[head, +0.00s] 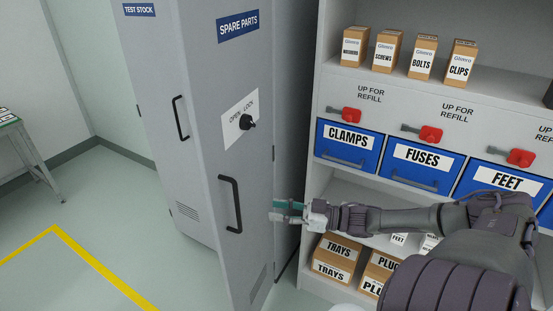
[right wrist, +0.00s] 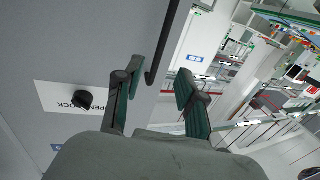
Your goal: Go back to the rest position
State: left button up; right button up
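My right gripper (head: 274,211) is in front of the grey spare parts cabinet door (head: 215,75), to the right of its black bar handle (head: 232,205). In the right wrist view its two fingers (right wrist: 157,88) are apart with nothing held between them. The end of the black handle (right wrist: 163,45) shows beyond the gap between the fingertips. I see no contact with it. The door seems to stand ajar, its handle side towards me. My left gripper is not in view.
The black lock knob (head: 247,122) sits above the handle. The test stock door (head: 150,100) is left of it. Right of the cabinet is a shelf unit with blue drawers (head: 348,146) and cardboard boxes (head: 337,258). Open floor (head: 120,200) with a yellow line lies at left.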

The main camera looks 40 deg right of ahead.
jog(key=s+d+f+m+g+h+b, duration=0.1)
jog(key=s+d+f+m+h, duration=0.2)
jog(key=f, duration=0.9)
jog(key=s+d+f+g+h+b, duration=0.15)
jog(key=s+f+h, duration=0.3)
jog(key=f, duration=0.75)
jog(key=s+d+f+m+g+h, duration=0.1)
jog(key=s+f+m+g+h, duration=0.3)
jog(key=f, duration=0.7)
jog(key=s+a+f+n+g, duration=0.2)
jog(key=s+a+f, duration=0.6)
jog(key=s+f, duration=0.5)
jog(key=s+a+f+g+y+b, duration=0.1)
jog(key=s+a+f+g, duration=0.1)
jog(key=s+a+f, duration=0.2)
jog(key=s+a+f+n+g+b, duration=0.1)
jog(key=s+a+f+g, duration=0.2)
jog(key=s+a+f, duration=0.2)
jog(key=s+a, duration=0.3)
jog(key=a, duration=0.4)
jog(key=shift+s+a+f+y, duration=0.3)
jog(key=shift+s+a+y, duration=0.05)
jog(key=shift+a, duration=0.05)
jog(key=shift+g, duration=0.25)
